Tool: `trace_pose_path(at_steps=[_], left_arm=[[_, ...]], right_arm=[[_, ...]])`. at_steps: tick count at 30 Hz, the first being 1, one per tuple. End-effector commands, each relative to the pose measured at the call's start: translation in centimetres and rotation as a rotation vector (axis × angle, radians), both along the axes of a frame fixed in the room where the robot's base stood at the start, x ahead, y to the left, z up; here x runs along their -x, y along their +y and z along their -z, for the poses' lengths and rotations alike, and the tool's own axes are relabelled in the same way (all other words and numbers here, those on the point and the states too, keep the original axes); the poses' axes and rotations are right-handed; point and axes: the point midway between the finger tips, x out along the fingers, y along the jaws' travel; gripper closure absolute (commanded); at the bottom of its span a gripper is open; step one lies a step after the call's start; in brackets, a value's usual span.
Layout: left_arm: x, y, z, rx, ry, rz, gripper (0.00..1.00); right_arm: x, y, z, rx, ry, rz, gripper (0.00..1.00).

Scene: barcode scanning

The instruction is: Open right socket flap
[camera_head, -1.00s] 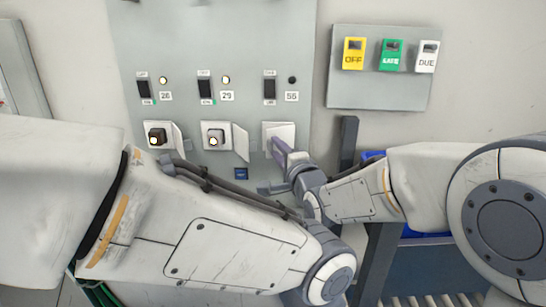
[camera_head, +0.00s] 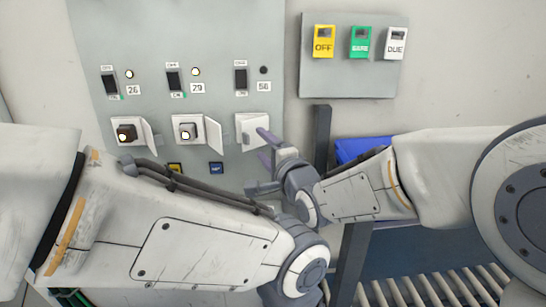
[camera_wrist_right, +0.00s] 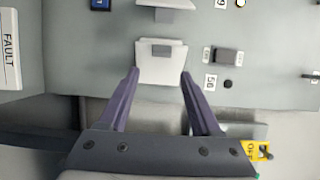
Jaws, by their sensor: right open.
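The right socket flap (camera_head: 245,131) is a white panel under the switch labelled 56 and looks shut. In the right wrist view the flap (camera_wrist_right: 160,68) fills the space just beyond the fingers, with a grey tab at its upper part. My right gripper (camera_head: 262,147) is open, its purple fingertips close to the flap. In the wrist view one finger of the right gripper (camera_wrist_right: 160,76) lies at each side of the flap's lower part. I cannot tell whether they touch it. My left arm crosses the lower left, but its gripper is not in view.
The left socket (camera_head: 127,133) and middle socket (camera_head: 187,132) have their flaps swung open to the right. Switches and lamps sit above them. A panel with OFF, green and DUE tags (camera_head: 350,80) hangs at right. A dark post (camera_head: 321,135) and blue bin (camera_head: 362,148) stand beside my right arm.

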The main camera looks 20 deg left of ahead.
Motion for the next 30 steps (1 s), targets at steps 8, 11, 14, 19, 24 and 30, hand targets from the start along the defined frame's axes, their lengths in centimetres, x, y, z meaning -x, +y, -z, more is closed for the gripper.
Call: trace_pose_path(at_steps=[8,11,14,19,24,30], left_arm=[[0.0,0.0,0.7,0.0,0.0,0.0,0.1],[0.0,0.0,0.8,0.0,0.0,0.0,0.1],[0.0,0.0,0.8,0.0,0.0,0.0,0.1],[0.0,0.0,0.8,0.0,0.0,0.0,0.1],[0.0,0.0,0.7,0.0,0.0,0.0,0.1],[0.0,0.0,-1.9,0.0,0.0,0.0,0.1]], right_arm=[[3.9,-3.7,0.0,-0.002,-0.001,0.001,0.35],[4.7,-4.5,0.0,-0.001,0.0,0.001,0.35],[5.2,-4.9,0.0,-0.001,0.0,0.001,0.35],[5.3,-5.0,0.0,0.0,0.001,0.001,0.35],[5.3,-5.0,-0.1,-0.001,0.001,0.001,0.58],[5.3,-5.0,-2.8,-0.001,0.0,0.001,1.0]])
